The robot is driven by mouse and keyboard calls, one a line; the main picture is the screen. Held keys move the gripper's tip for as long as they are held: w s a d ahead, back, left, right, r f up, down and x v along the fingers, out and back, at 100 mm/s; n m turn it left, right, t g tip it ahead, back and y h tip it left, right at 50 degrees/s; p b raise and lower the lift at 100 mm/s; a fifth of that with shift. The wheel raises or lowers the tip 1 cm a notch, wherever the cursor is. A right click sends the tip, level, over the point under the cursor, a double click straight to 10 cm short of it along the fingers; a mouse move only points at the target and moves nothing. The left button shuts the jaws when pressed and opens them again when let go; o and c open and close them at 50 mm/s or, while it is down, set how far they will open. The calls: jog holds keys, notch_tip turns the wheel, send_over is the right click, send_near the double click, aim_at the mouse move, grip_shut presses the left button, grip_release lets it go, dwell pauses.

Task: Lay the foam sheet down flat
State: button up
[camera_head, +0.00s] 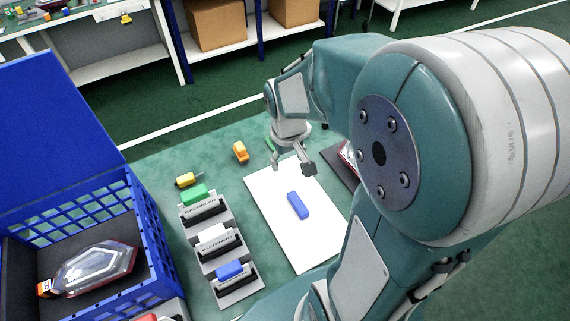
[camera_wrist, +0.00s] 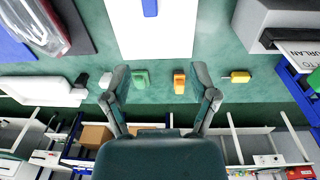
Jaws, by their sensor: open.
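My gripper (camera_head: 304,168) is above the far end of a flat white sheet (camera_head: 316,244) on the green table. In the wrist view its two fingers (camera_wrist: 161,84) are spread wide, with nothing held between them. The white sheet also shows at the top of the wrist view (camera_wrist: 150,40). A blue block (camera_head: 298,205) lies on it. A dark sheet (camera_head: 337,166) under a tail lamp shows partly at the right, also in the wrist view (camera_wrist: 82,30). A dark layer (camera_head: 120,283) lies in the blue crate. I cannot tell which of these is the foam sheet.
The blue crate (camera_head: 150,215) with open lid (camera_head: 60,120) stands at left, holding a clear and red lamp (camera_head: 95,270). A grey stand (camera_head: 212,262) bears green, white and blue blocks. Orange (camera_head: 240,152) and yellow (camera_head: 187,180) items lie behind. Shelves stand beyond.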

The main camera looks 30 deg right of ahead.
jog(key=s+a+r+t, duration=0.5)
jog(key=s+r, duration=0.5)
jog(key=r, duration=0.3)
jog(key=shift+a+r, duration=0.25)
jog(key=shift+a, duration=0.35)
